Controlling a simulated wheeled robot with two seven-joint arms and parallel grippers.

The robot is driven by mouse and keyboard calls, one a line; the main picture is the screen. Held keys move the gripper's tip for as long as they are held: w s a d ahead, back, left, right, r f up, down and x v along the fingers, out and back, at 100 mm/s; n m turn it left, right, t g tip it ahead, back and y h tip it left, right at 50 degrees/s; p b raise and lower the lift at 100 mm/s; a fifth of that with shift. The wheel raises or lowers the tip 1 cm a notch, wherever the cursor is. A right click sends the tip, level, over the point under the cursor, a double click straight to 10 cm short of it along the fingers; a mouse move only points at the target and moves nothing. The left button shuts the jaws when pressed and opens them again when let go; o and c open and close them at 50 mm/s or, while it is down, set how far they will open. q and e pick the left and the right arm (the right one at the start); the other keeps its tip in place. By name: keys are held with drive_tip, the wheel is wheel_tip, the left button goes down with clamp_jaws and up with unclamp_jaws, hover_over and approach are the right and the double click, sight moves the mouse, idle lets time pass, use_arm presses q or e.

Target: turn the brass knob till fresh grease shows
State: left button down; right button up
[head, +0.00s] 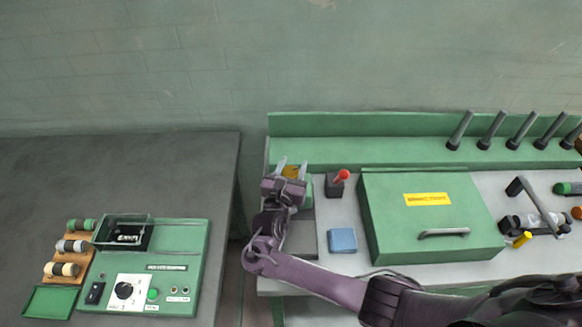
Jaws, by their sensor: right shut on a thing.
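The brass knob (291,172) shows as a small gold-yellow piece at the back left of the green machine bench. My right gripper (292,170) comes in from the lower right with its purple arm and is shut on the knob, one pale finger on each side. The gripper's body hides the near part of the knob and what is below it. No grease can be made out at this size. My left gripper is not in the view.
A green lidded box (430,215) fills the middle of the bench. A control panel (150,270) lies on the dark table at left.

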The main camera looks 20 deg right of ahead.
drive_tip(key=shift+m+g+h, duration=0.6)
drive_tip(key=shift+m+h, duration=0.1)
drive_tip(key=shift+h, duration=0.2)
drive_tip(key=shift+s+d+b, duration=0.1)
drive_tip(key=shift+b, duration=0.2)
drive_tip(key=o, duration=1)
drive_tip(key=shift+c, duration=0.2)
